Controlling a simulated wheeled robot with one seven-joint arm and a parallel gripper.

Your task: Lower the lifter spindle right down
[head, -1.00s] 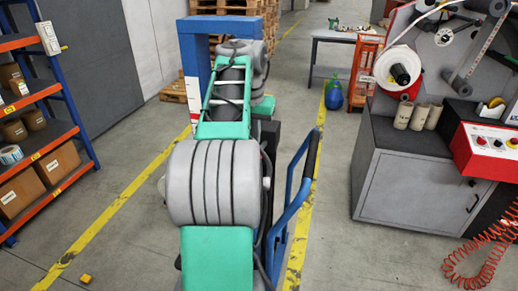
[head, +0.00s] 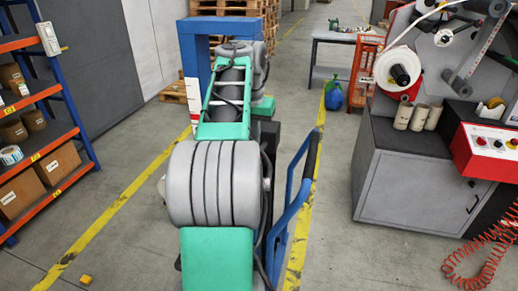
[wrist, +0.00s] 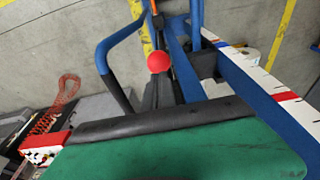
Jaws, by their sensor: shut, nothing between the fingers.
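The blue lifter (head: 195,75) stands ahead in the head view, largely covered by my arm. Its blue frame reaches over the top, and a blue loop handle (head: 303,185) shows on the right. In the wrist view the lifter's blue mast (wrist: 245,80) slants to the right with a white, red and blue marked strip. A red ball knob (wrist: 158,62) on a dark lever shows near the blue handle (wrist: 120,38). I cannot make out the spindle in either view. My gripper's fingers do not show; a green surface with a black edge fills the bottom of the wrist view.
A grey cabinet (head: 412,190) with the rewinder and a red control box (head: 488,145) stands right. A coiled red hose (head: 470,262) lies on the floor. Blue and orange shelving (head: 75,120) with boxes stands left. Pallets (head: 240,8) are behind the lifter. Floor between shelving and lifter is mostly clear.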

